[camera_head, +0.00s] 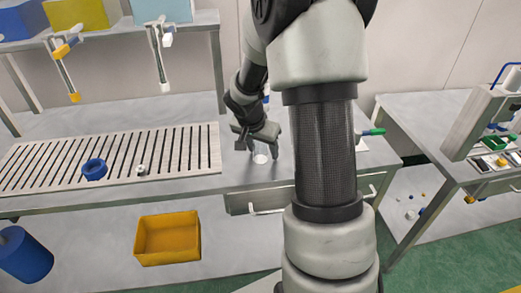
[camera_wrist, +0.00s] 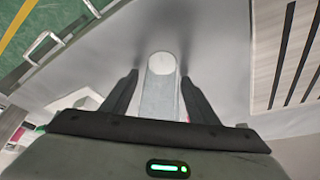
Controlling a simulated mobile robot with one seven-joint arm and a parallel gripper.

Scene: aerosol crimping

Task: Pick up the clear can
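The clear can (camera_wrist: 160,88) stands on the grey metal table between my gripper's fingers in the wrist view. Its pale round end faces away from the palm, and there is a gap on each side between it and the fingers. My gripper (camera_wrist: 159,80) is open around it. In the head view the can (camera_head: 261,158) shows just below my gripper (camera_head: 258,146), near the table's front edge. My arm hides part of the table to the right of it.
A slotted rack (camera_head: 60,160) with a blue ring (camera_head: 94,169) and a small metal part (camera_head: 141,170) lies to the left. A yellow bin (camera_head: 167,240) sits on the lower shelf. A green-handled tool (camera_head: 373,132) lies right of my arm. A drawer handle (camera_head: 267,209) juts from the table front.

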